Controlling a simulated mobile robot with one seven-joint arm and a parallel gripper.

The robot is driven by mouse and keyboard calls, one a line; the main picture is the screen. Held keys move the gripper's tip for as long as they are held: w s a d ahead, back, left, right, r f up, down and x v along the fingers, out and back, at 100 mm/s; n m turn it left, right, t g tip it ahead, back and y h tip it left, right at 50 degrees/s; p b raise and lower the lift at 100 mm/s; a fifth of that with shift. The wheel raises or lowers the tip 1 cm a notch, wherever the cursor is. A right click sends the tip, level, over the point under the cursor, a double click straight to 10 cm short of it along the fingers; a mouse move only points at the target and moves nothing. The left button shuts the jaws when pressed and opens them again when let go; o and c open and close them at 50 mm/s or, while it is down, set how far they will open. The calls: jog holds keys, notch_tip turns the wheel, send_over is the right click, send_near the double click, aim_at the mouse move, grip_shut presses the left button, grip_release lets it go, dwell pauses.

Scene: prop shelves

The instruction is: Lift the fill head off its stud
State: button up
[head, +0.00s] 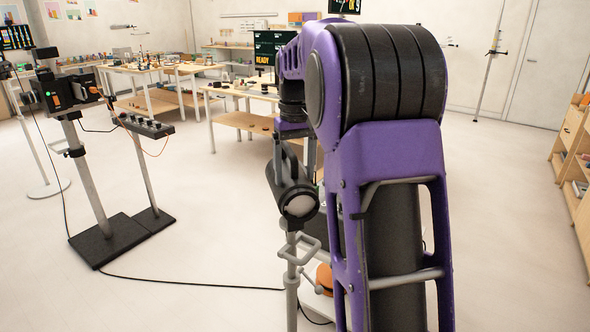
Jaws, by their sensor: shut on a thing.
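The fill head (291,190) is a black cylindrical lamp with a pale round front, a little left of my arm in the head view. It sits tilted at the top of a grey metal stand (292,285). My gripper (293,158) points down from above, its fingers around the dark upper bracket of the lamp, and is shut on it. The stud is hidden behind the lamp body, so I cannot tell whether the head still touches it.
My purple arm hides much of the right centre. A low white surface with an orange item (324,279) is partly behind it. A cable (190,284) crosses the floor. Black-based stands (100,240) are at left, worktables (245,120) at the back, wooden shelves (575,130) at right.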

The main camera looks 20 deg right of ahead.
jog(key=shift+f, duration=0.15)
jog(key=shift+c, duration=0.9)
jog(key=shift+r, duration=0.2)
grip_shut()
jog(key=shift+r, duration=0.4)
jog(key=shift+w+r, duration=0.15)
jog(key=shift+r, duration=0.2)
jog(key=shift+d+r, duration=0.15)
jog(key=shift+r, duration=1.5)
jog(key=shift+d+r, duration=0.15)
jog(key=shift+r, duration=1.25)
